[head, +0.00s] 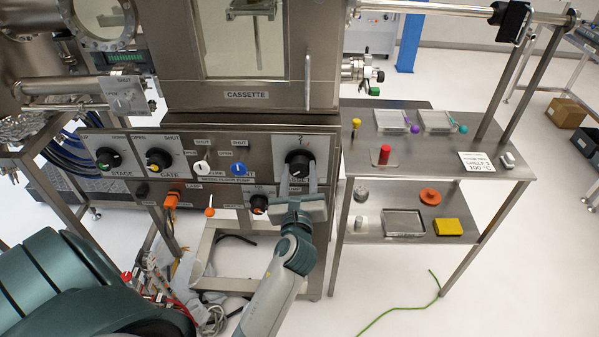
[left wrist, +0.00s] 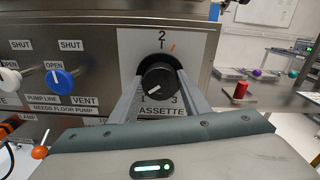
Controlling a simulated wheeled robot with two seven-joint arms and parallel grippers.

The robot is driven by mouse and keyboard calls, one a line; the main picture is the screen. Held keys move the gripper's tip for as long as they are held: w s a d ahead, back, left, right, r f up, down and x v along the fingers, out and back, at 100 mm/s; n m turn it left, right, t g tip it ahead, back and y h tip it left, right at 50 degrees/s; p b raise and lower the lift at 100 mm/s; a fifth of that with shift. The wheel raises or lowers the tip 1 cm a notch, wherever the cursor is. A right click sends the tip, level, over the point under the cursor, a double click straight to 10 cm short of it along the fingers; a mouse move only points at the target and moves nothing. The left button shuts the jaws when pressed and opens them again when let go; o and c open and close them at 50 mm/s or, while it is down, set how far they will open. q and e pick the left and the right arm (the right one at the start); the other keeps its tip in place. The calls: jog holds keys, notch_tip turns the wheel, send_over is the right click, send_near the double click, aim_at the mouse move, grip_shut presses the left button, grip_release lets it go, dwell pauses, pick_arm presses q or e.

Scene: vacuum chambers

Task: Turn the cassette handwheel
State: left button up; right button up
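The cassette handwheel (head: 298,157) is a round black knob on a light plate below the chamber door marked CASSETTE. In the left wrist view the handwheel (left wrist: 159,79) shows the numbers 1, 2 and 3 around it. Its white pointer line slants to the lower left, toward 1. A small orange mark sits right of the 2. My left gripper (head: 298,178) faces the panel, one grey finger on each side of the knob. In the left wrist view the fingers (left wrist: 160,90) flank it closely, with no clear gap; whether they press on it cannot be told. My right gripper is not visible.
Left of the handwheel are a blue vent knob (head: 239,169), a white knob (head: 202,168) and the black gate knob (head: 159,160). A steel shelf cart (head: 440,165) with small items stands close on the right. A green cable (head: 400,308) lies on open floor.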

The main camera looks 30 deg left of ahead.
pick_arm(q)
jog(key=shift+n, duration=0.9)
jog(key=shift+n+p, duration=0.3)
jog(key=shift+n, duration=1.1)
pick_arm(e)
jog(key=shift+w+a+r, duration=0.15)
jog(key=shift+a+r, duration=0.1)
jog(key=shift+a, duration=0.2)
pick_arm(q)
jog(key=o, duration=1)
jog(key=shift+o, duration=0.2)
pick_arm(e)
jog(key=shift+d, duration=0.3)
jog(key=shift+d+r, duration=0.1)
